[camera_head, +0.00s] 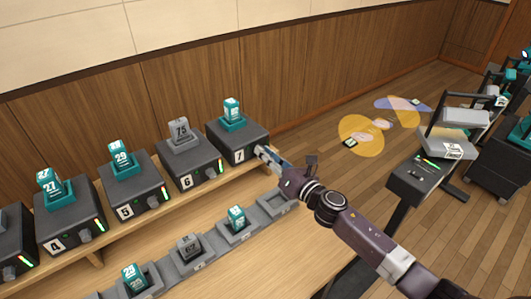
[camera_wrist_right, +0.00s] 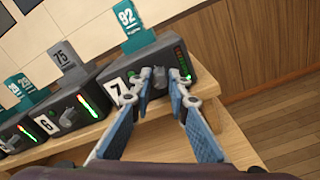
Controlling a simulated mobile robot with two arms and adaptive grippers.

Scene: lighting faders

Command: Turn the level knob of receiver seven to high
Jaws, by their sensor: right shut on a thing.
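Receiver seven (camera_head: 228,139) is a dark box with a white "7" label, at the right end of the shelf row. It also shows in the right wrist view (camera_wrist_right: 165,52). Its level knob (camera_wrist_right: 160,82) is on the front face, between the label and a level bar (camera_wrist_right: 182,62). The bar is mostly dark with a little green at its bottom. My right gripper (camera_head: 262,152) reaches in from the right and its fingertips are shut on the knob, one on each side, in the wrist view (camera_wrist_right: 159,75). The knob's pointing direction is hard to tell. My left gripper is not in view.
Receiver six (camera_head: 187,160) stands just left, with receivers five (camera_head: 135,188) and four (camera_head: 72,219) beyond. A grey charging strip (camera_head: 210,247) with several packs lies in front, below my right arm. Open floor and stands are to the right.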

